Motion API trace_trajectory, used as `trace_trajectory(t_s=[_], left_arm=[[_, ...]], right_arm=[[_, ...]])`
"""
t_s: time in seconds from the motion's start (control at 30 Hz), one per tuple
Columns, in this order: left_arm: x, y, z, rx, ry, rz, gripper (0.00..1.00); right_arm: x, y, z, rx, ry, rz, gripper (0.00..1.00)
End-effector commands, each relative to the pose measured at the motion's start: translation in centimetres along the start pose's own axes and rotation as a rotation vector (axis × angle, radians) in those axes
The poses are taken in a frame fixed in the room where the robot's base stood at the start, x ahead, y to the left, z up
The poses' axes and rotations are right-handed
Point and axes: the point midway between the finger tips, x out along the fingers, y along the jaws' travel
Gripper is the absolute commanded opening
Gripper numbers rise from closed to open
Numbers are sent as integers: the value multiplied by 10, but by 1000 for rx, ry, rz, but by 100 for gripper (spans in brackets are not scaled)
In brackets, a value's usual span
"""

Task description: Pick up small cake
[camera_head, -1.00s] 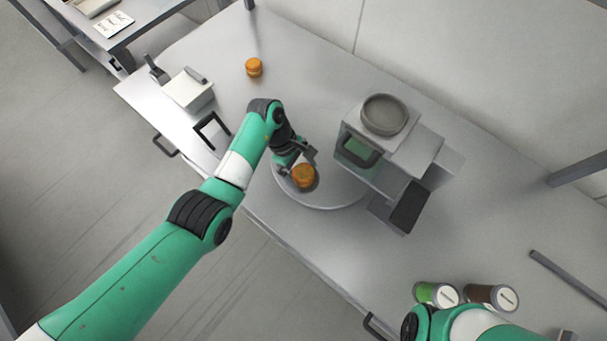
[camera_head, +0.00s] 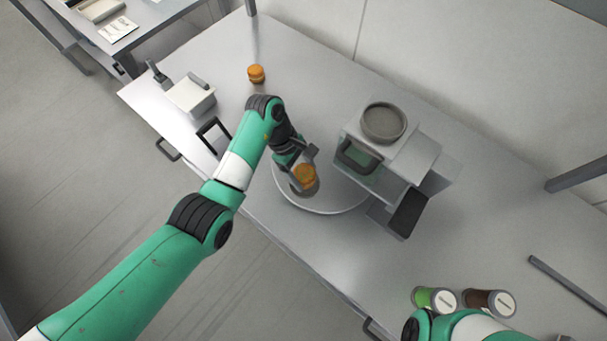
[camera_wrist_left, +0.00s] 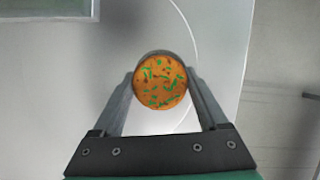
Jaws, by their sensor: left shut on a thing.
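A small round orange cake (camera_head: 305,176) is between the fingers of my left gripper (camera_head: 304,167), over the round white turntable-like disc (camera_head: 335,208). In the left wrist view the cake (camera_wrist_left: 160,82) shows a round orange top with green and dark flecks. My left gripper (camera_wrist_left: 161,85) is shut on it there, one finger against each side. I cannot tell whether the cake touches the disc or is a little above it. A second small orange cake (camera_head: 256,74) stands on the table at the back left. My right gripper is out of view.
A grey-white machine (camera_head: 405,150) with a bowl-like top stands right of the disc. A white box-like device (camera_head: 191,96) and a black frame (camera_head: 213,134) are at the left. Two lidded jars, green (camera_head: 428,299) and brown (camera_head: 481,302), lie near my right arm.

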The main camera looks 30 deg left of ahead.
Motion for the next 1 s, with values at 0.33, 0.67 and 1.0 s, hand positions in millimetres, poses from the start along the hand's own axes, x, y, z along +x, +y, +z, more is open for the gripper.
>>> trace_trajectory(t_s=[0.33, 0.67, 1.0], left_arm=[[-61, -64, 65, 0, 0, -8, 52], [-64, -116, 100, 0, 0, -4, 52], [-62, -121, 103, -1, 0, -2, 52]], right_arm=[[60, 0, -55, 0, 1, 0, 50], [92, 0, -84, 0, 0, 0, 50], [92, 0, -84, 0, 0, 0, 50]])
